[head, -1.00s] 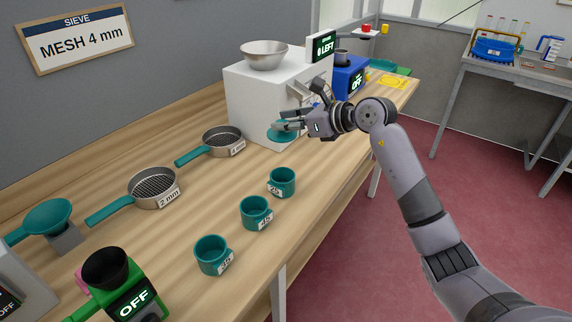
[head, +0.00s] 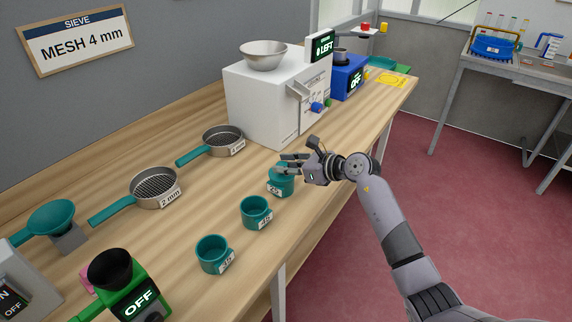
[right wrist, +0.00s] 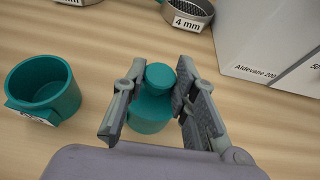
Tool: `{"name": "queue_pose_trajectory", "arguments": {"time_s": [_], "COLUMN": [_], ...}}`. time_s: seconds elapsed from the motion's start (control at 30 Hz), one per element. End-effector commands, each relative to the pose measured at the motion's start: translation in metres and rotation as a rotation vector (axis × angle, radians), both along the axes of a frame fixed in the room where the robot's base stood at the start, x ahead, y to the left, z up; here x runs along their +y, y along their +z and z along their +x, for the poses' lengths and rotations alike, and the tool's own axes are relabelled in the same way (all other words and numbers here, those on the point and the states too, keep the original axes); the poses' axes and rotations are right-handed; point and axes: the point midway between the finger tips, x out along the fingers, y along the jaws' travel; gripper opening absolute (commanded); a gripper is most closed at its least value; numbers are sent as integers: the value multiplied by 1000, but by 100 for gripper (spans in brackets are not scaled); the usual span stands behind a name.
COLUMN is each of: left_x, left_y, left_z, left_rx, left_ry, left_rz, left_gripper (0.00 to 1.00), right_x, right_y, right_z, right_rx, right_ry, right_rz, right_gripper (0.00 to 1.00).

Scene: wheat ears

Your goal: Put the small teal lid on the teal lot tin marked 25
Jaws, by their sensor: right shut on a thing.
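My right gripper (head: 290,164) is shut on the small teal lid and holds it over the farthest of the teal tins. In the right wrist view, the lid's round knob (right wrist: 159,76) sits between my fingertips (right wrist: 154,88), with a teal round body below. I cannot tell whether the lid touches the rim. The farthest teal tin (head: 281,186) stands upright; its label looks like 25, but it is small and partly blurred. My left gripper is not in view.
Two more open teal tins, the middle one (head: 256,212) and the near one (head: 213,254), stand in a row. Two sieves (head: 153,187) lie to the left. A white machine (head: 275,103) with a metal bowl stands behind. The table's front edge is close to the tins.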

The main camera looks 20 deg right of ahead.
Motion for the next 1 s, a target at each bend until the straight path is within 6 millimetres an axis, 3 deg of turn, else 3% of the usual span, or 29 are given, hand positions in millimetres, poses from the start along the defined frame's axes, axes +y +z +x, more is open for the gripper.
{"name": "queue_pose_trajectory", "arguments": {"time_s": [0.17, 0.2, 0.47, 0.83, 1.0], "left_x": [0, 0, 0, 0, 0], "left_y": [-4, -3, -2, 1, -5], "left_z": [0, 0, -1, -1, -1], "left_rx": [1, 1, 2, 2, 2], "left_ry": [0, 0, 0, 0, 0], "left_rz": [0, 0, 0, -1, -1], "left_gripper": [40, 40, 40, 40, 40], "right_x": [0, 0, 0, 0, -14], "right_y": [-4, -2, -2, 2, 7], "right_z": [0, 0, 0, 0, -15], "right_rx": [-1, 0, 0, 0, -1], "right_ry": [0, 0, 0, 1, -1], "right_rz": [-1, 0, 0, 2, -3], "right_gripper": [8, 28, 46, 46, 46]}}
